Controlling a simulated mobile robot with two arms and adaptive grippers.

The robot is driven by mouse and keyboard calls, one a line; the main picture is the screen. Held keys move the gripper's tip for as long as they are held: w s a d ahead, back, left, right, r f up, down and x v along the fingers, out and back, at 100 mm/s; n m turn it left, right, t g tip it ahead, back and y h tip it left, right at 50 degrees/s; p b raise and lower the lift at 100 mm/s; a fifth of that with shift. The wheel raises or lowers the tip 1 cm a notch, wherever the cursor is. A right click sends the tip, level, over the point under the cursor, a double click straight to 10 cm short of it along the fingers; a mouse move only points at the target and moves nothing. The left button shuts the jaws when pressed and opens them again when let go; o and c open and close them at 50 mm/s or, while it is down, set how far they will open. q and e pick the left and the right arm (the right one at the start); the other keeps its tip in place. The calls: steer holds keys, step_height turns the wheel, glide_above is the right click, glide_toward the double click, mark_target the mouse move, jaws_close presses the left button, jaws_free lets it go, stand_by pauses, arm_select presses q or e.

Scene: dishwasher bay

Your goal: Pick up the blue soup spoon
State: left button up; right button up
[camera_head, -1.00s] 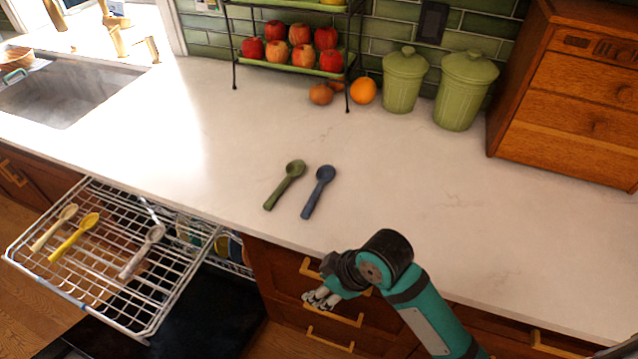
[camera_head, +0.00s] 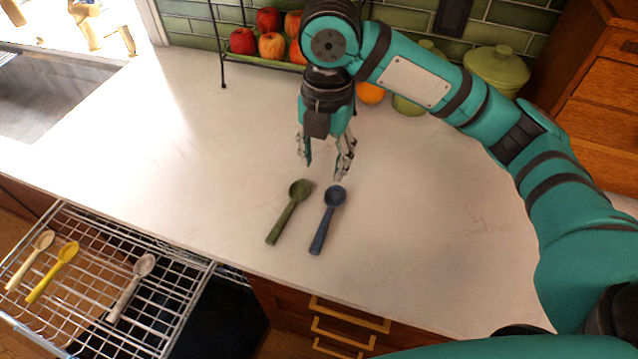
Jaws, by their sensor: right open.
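The blue soup spoon (camera_head: 327,220) lies on the white counter with its bowl toward the back and its handle toward the front edge. A green spoon (camera_head: 289,212) lies just left of it, apart from it. My right gripper (camera_head: 323,172) points down above the counter, at the bowl end of the blue spoon. Its fingers are spread and hold nothing. The fingertips appear just behind and above the bowl; I cannot tell their exact height. My left gripper is not in view.
A pulled-out dishwasher rack (camera_head: 185,292) at lower left holds cream, yellow and grey spoons. A fruit stand with apples (camera_head: 271,45), an orange (camera_head: 370,92) and green canisters (camera_head: 497,70) stand at the back. The counter (camera_head: 200,150) left of the spoons is clear.

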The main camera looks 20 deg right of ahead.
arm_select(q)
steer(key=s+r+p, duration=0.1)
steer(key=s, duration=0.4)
arm_select(e)
glide_above(327, 216)
step_height(327, 216, down, 7)
steer(key=shift+s+f, duration=0.1)
steer(key=shift+s, duration=0.05)
steer(key=f, duration=0.2)
steer(key=shift+w+f+p, duration=0.25)
steer(key=shift+f+p, duration=0.05)
steer(key=shift+f, duration=0.55)
steer(key=shift+s+f, duration=0.1)
steer(key=shift+f, duration=0.2)
step_height(327, 216, down, 4)
steer(key=shift+r+p, duration=0.15)
steer(key=shift+p, duration=0.6)
steer(key=shift+f, duration=0.45)
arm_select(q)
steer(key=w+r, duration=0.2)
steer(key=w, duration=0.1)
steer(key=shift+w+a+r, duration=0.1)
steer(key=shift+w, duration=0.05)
arm_select(e)
jaws_close()
